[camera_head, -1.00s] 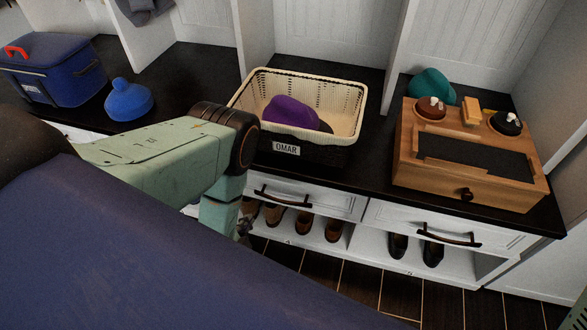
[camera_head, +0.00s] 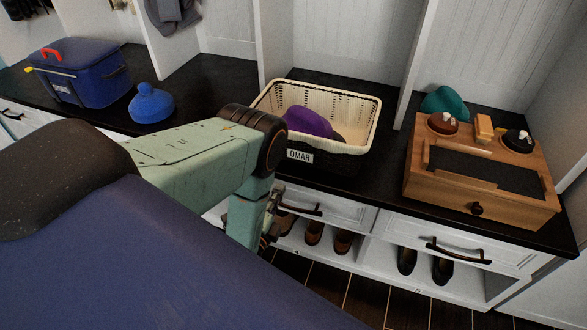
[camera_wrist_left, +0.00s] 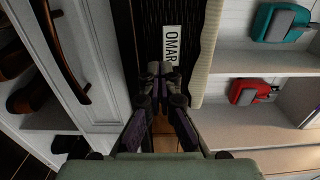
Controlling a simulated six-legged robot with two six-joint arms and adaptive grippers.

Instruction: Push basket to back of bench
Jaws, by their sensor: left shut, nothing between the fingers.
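The basket (camera_head: 362,118) is cream wicker above and dark below, with a white OMAR label (camera_head: 300,156) on its front. It stands upright on the black bench (camera_head: 370,175), close to the front edge, with bare bench top behind it. A purple item (camera_head: 310,122) lies inside. My left gripper (camera_head: 270,238) hangs below and in front of the basket's left front corner, partly hidden by my arm. In the left wrist view its closed, empty fingertips (camera_wrist_left: 160,70) point at the dark basket front beside the label (camera_wrist_left: 173,43); whether they touch is unclear. My right gripper is out of view.
A wooden box (camera_head: 480,185) with knobs stands right of the basket, beyond a white divider (camera_head: 418,60). Drawers with handles (camera_head: 460,250) and shoes (camera_head: 408,260) are below the bench.

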